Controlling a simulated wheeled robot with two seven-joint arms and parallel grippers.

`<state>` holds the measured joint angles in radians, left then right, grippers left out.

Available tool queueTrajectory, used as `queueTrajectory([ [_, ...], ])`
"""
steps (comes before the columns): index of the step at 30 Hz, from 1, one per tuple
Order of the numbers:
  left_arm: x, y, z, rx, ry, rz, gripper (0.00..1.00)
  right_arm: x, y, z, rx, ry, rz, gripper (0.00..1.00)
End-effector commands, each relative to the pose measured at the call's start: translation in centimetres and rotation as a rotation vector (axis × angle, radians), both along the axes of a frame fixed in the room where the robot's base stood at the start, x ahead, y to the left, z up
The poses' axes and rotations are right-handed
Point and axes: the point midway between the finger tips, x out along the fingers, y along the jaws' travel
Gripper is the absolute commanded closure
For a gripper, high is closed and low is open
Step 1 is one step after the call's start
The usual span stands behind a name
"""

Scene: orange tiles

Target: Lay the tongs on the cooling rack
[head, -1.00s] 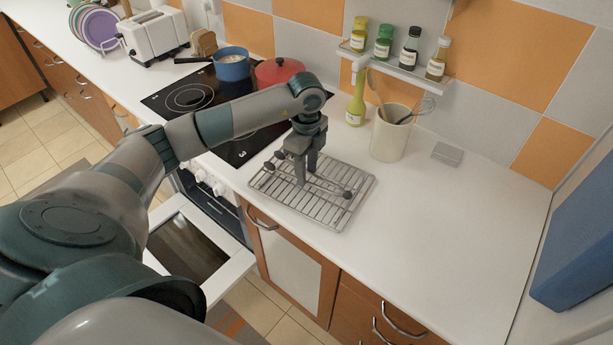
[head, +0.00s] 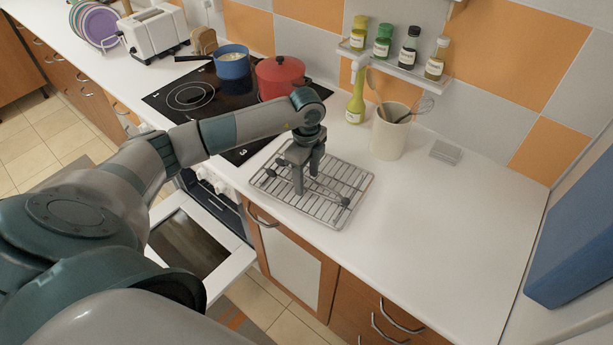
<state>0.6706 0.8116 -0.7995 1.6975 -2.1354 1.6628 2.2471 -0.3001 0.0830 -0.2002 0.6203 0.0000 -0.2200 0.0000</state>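The cooling rack (head: 325,216) is a grey wire grid lying on the white counter, right of the hob. The tongs (head: 344,201) are thin and grey with dark ends. They lie across the rack's wires or just above them; I cannot tell if they touch. My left gripper (head: 307,187) points down over the middle of the rack, with its fingers around the middle of the tongs. A narrow gap shows between the fingers, but whether they press on the tongs is unclear. The fingers hide the tongs' middle. My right gripper is not in view.
Behind the rack stand a green-yellow bottle (head: 355,100) and a cream utensil crock (head: 388,138). A red pot (head: 281,78) and a blue pan (head: 232,65) are on the hob. The front-right counter is clear. The oven door (head: 225,278) hangs open.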

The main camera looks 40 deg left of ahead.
Motion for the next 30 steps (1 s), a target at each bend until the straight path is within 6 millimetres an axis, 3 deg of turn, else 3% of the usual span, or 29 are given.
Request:
queueTrajectory([
  [7, 0.0, 0.0, 0.5, 0.0, 0.0, 0.0, 0.47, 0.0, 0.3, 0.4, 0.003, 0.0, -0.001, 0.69],
  [11, 0.1, 0.0, 1.2, -0.001, -0.002, -0.001, 0.47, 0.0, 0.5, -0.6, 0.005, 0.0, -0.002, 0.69],
  [30, 0.1, 0.0, 11.1, 0.0, -0.003, -0.001, 0.47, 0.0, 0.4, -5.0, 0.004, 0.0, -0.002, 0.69],
])
